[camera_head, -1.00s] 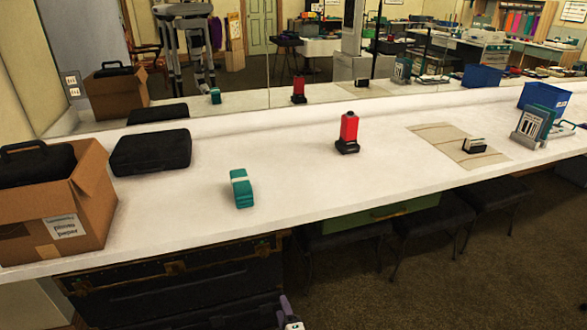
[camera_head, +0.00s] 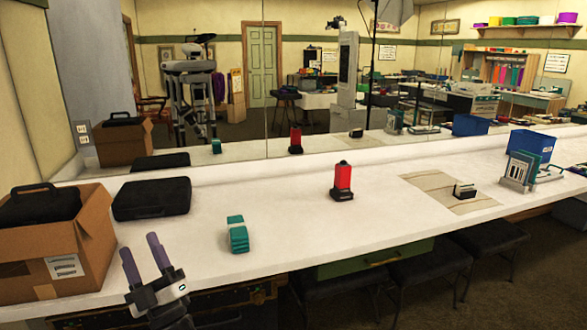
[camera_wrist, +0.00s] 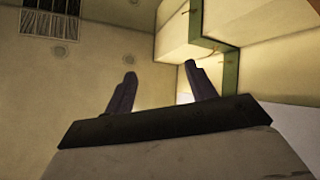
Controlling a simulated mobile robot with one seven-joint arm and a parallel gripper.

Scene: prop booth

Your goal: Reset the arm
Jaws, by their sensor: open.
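My gripper (camera_head: 144,259) is at the lower left of the head view, in front of the counter's near edge. Its two purple-grey fingers point up and stand apart, with nothing between them. In the wrist view the fingers (camera_wrist: 158,93) are also spread and empty, with a pale wall, a ceiling part and a green-trimmed corner beyond them.
A white counter (camera_head: 290,225) runs along a mirror. On it are a cardboard box (camera_head: 90,250) with a black case, another black case (camera_head: 152,198), a teal banded stack (camera_head: 238,236), a red-and-black object (camera_head: 342,180), a mat (camera_head: 430,188) and a blue bin (camera_head: 533,147). Stools (camera_head: 430,272) stand below.

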